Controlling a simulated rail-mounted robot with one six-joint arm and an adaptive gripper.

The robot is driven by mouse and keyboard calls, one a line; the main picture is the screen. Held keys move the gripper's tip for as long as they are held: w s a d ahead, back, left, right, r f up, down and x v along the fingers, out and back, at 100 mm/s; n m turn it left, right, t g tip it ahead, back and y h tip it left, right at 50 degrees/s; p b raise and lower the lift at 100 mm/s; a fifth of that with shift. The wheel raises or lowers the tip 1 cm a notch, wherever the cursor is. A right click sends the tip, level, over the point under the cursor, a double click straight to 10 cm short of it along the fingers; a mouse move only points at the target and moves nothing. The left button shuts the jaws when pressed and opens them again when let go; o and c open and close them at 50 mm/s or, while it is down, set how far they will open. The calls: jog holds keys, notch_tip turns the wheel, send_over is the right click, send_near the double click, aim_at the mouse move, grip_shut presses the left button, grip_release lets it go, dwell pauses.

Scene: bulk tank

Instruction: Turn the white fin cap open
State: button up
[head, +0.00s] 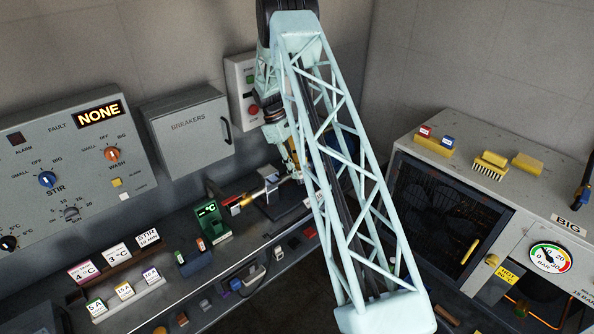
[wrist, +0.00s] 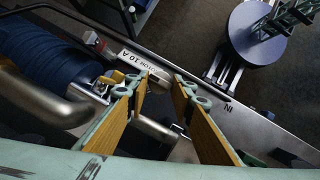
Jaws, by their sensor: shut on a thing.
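My gripper (wrist: 160,86) shows in the wrist view with its two yellow-padded fingers on either side of a pale piece, and it is shut on it. The piece is small and partly covered by the fingertips; it appears to be the white fin cap, but its fins and turned position cannot be made out. A silver cylindrical pipe part (wrist: 155,130) shows between the fingers. In the head view my arm's lattice hides most of the gripper and the cap, near the metal pipework (head: 262,188) on the bench.
A label reading MOTOR 10 A (wrist: 137,63) lies by the fingertips. A green display (head: 208,222) stands left of the pipework. A breaker box (head: 188,130) hangs behind.

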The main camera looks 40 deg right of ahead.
jog(key=o, duration=0.8)
jog(key=shift+v, duration=6)
